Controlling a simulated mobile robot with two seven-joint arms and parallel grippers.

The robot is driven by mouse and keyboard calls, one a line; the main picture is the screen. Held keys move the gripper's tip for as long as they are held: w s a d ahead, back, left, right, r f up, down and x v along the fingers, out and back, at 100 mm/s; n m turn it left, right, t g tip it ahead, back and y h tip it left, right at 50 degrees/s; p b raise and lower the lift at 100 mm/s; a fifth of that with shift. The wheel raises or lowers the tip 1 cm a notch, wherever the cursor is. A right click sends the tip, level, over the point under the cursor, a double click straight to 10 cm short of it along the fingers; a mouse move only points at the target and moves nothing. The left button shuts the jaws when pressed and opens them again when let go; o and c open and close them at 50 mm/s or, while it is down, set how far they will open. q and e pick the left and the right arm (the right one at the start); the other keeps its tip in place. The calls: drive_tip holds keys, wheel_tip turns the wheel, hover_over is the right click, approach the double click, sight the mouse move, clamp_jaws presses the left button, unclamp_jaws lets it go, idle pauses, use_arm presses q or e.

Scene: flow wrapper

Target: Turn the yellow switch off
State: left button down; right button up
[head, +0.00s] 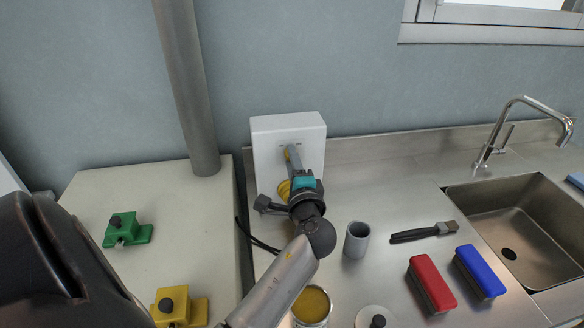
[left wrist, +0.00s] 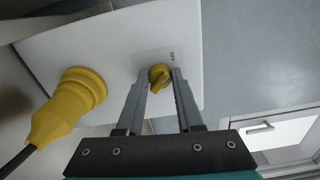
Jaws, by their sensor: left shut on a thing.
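The yellow switch (left wrist: 160,76) is a small round knob on the front of a white box (left wrist: 113,40), with a small printed label beside it. In the left wrist view my left gripper (left wrist: 161,80) has its two fingers on either side of the knob, shut on it. In the head view the white box (head: 263,135) stands against the wall, and my left gripper (head: 291,155) reaches its front and hides the switch. The knob's exact turn angle is hard to read. My right gripper is not in view.
A yellow plug (left wrist: 70,100) with a dark cable sits in the box near the switch. A vertical pipe (head: 190,90) stands left.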

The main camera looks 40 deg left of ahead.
use_arm(q)
drive_tip(key=shift+n+b, duration=0.3)
drive_tip(key=shift+n, duration=0.3)
drive_tip(key=c, duration=0.6)
unclamp_jaws()
drive_tip(key=shift+o, duration=0.2)
